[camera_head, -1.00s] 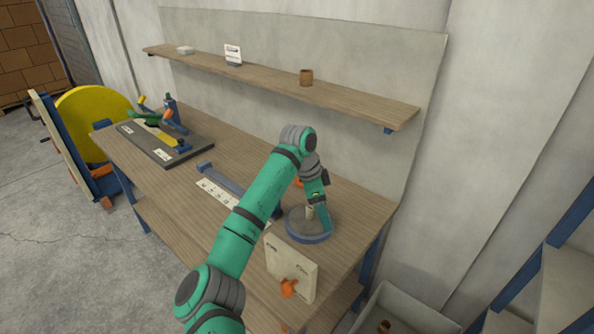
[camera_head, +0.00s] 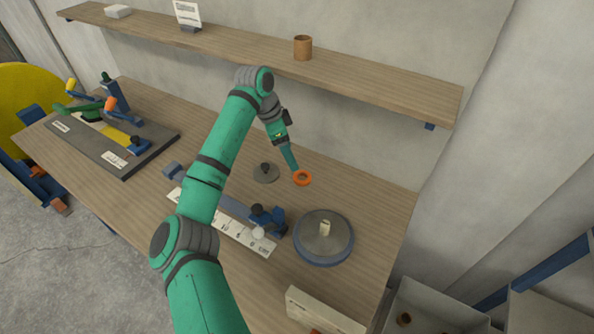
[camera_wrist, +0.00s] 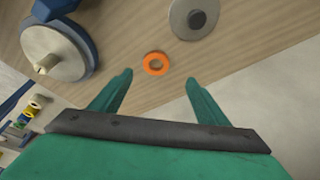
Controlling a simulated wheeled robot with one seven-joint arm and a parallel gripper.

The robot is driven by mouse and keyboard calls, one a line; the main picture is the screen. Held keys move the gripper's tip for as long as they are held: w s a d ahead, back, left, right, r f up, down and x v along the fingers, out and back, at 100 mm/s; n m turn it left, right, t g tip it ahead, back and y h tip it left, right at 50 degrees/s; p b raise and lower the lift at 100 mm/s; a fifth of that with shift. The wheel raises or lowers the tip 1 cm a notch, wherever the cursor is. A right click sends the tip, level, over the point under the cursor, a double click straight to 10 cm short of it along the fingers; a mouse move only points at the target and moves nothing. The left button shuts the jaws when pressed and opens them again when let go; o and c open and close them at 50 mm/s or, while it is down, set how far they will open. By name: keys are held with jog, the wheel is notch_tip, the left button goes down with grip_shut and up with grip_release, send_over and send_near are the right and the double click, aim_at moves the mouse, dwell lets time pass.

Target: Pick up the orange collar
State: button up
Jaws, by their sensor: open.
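The orange collar (camera_head: 302,178) is a small ring lying flat on the wooden workbench, right of a grey disc with a dark knob. In the wrist view the collar (camera_wrist: 156,64) shows whole, ahead of the fingertips and roughly centred between them. My gripper (camera_head: 294,168) is close to the collar in the head view, its tip just up and left of it. In the wrist view my gripper (camera_wrist: 158,76) has its two green fingers spread wide with nothing between them. I cannot tell the exact height of the fingertips above the bench.
The grey knobbed disc (camera_head: 265,172) sits close left of the collar. A round blue-rimmed turntable (camera_head: 324,238) and a blue clamp (camera_head: 268,219) on a white scale strip (camera_head: 230,228) stand nearer. A shelf (camera_head: 230,45) runs along the wall above. Bench right of the collar is clear.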

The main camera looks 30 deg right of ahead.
send_near(303, 180)
jog(key=shift+w+f, duration=0.3)
jog(key=shift+a+f, duration=0.1)
jog(key=shift+f, duration=0.15)
jog(key=shift+s+d+x, duration=0.15)
jog(key=shift+x, duration=1.15)
jog(key=shift+s+d+x, duration=0.1)
jog(key=shift+s+x, duration=0.05)
jog(key=shift+x, duration=1.1)
jog(key=shift+r, duration=0.1)
jog(key=c, duration=1.1)
